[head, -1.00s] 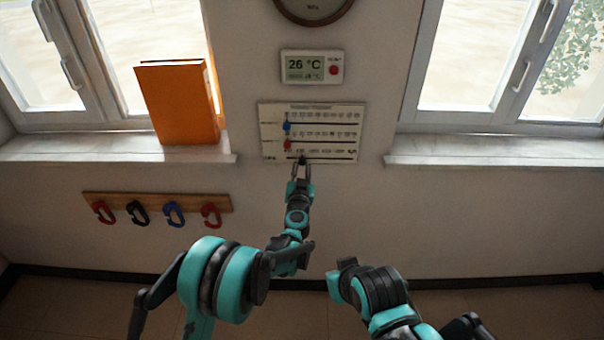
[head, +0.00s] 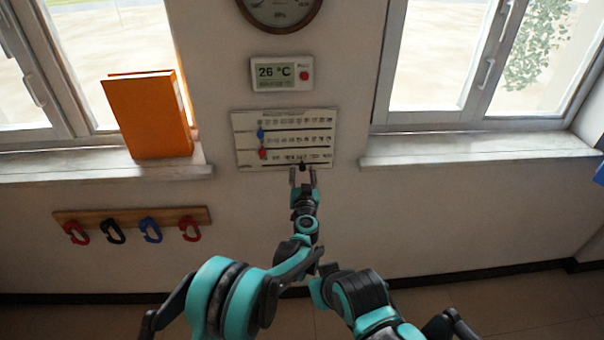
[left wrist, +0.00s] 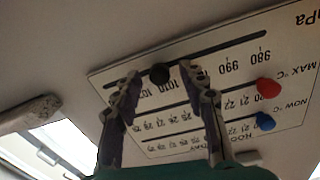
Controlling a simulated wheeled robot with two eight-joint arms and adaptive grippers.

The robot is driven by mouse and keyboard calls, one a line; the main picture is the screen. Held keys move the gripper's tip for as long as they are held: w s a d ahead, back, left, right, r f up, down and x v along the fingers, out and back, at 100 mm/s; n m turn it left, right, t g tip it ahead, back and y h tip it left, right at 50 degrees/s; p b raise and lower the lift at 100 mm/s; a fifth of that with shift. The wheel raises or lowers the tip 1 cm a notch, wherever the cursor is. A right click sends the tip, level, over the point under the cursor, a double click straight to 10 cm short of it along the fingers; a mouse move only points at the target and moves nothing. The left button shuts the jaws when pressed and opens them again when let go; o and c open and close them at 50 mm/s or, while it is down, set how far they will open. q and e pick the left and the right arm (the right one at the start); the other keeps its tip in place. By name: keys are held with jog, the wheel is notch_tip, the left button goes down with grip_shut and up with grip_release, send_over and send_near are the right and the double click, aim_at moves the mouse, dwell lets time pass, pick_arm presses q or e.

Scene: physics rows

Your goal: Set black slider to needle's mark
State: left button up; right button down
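The black slider (left wrist: 159,73) sits on the lowest slot of the white scale board (head: 245,118), right of the slot's middle in the head view. It also shows small in the head view (head: 302,166). My left gripper (left wrist: 162,80) has its two fingers apart on either side of the slider, with a visible gap at each side. In the head view the left gripper (head: 303,174) reaches up to the board's lower edge. The round hPa dial (head: 281,12) is cut off at the top; I cannot make out its needle. My right gripper is out of view.
A blue slider (head: 260,133) and a red slider (head: 263,153) sit on the upper slots. A thermometer display (head: 282,74) hangs above the board. An orange book (head: 148,115) stands on the left sill. A hook rail (head: 130,216) is lower left.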

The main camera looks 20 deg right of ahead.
pick_arm(q)
jog(key=shift+r, duration=0.1)
notch_tip(320, 180, up, 10)
jog(key=shift+f, duration=0.1)
dwell(0.4)
jog(key=shift+a, duration=0.1)
jog(key=s+a+r+m+h, duration=0.1)
jog(key=s+a+r+h, duration=0.15)
jog(key=a+r, duration=0.65)
jog(key=s+a+r+g, duration=0.1)
jog(key=s+a+g, duration=0.2)
jog(key=s+a, duration=0.65)
jog(key=s+a+f+n+g+y, duration=0.3)
jog(key=s+a+f, duration=0.6)
jog(key=s+a, duration=0.4)
jog(key=s+a+f+n+g+y, duration=0.3)
jog(key=s+a+f, duration=0.7)
jog(key=s+a, duration=0.4)
jog(key=shift+a+g+y, duration=0.5)
jog(key=shift+g+y, duration=0.1)
jog(key=shift+y, duration=0.45)
